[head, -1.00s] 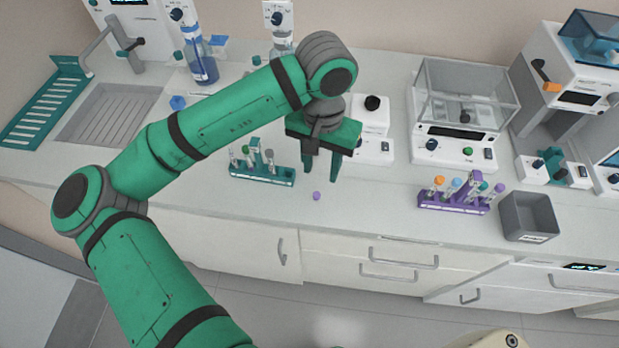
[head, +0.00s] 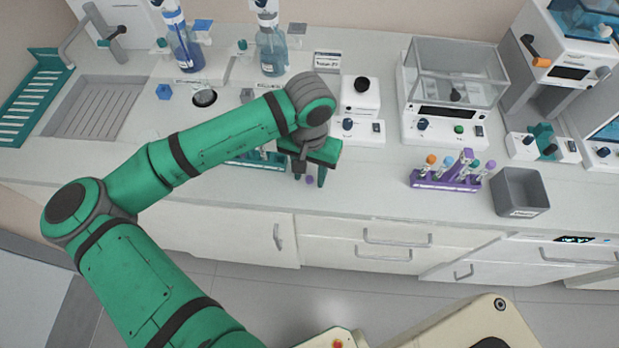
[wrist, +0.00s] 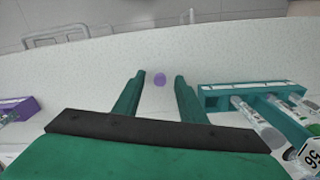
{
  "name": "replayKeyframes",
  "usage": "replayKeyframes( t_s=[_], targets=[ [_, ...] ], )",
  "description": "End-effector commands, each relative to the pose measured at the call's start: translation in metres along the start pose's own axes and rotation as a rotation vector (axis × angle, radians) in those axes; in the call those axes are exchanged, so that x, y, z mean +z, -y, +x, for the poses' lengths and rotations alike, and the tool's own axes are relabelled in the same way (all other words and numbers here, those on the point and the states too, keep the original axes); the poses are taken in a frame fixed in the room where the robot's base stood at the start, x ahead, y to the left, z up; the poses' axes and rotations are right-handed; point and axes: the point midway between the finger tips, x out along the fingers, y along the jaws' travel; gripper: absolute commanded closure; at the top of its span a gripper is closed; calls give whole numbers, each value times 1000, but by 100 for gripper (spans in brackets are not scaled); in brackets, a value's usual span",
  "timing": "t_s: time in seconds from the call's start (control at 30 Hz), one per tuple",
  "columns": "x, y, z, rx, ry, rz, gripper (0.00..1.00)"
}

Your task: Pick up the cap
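A small purple cap (head: 309,180) lies on the white bench top near its front edge. In the wrist view the cap (wrist: 160,79) shows between the two fingertips, a little beyond them. My gripper (head: 309,179) is low over the bench, close to the cap. I cannot tell the exact height of the fingertips above the bench.
A teal tube rack (head: 262,158) stands close by, partly hidden behind my arm; in the wrist view it (wrist: 262,97) is right of the fingers. A purple tube rack (head: 445,180) and a grey bin (head: 520,192) stand to the right. Bench between is clear.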

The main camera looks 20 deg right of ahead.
Motion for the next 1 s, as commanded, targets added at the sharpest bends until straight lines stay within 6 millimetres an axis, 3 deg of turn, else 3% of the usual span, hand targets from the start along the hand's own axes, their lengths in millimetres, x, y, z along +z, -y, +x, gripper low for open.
replayKeyframes(
  t_s=[0.27,0.4,0.8,1.0],
  targets=[
    [0,0,3,0,-1,-1,62],
    [0,0,3,0,-1,-1,96],
    [0,0,2,-1,-1,0,96],
    [-1,-2,-10,0,-2,3,96]
  ],
)
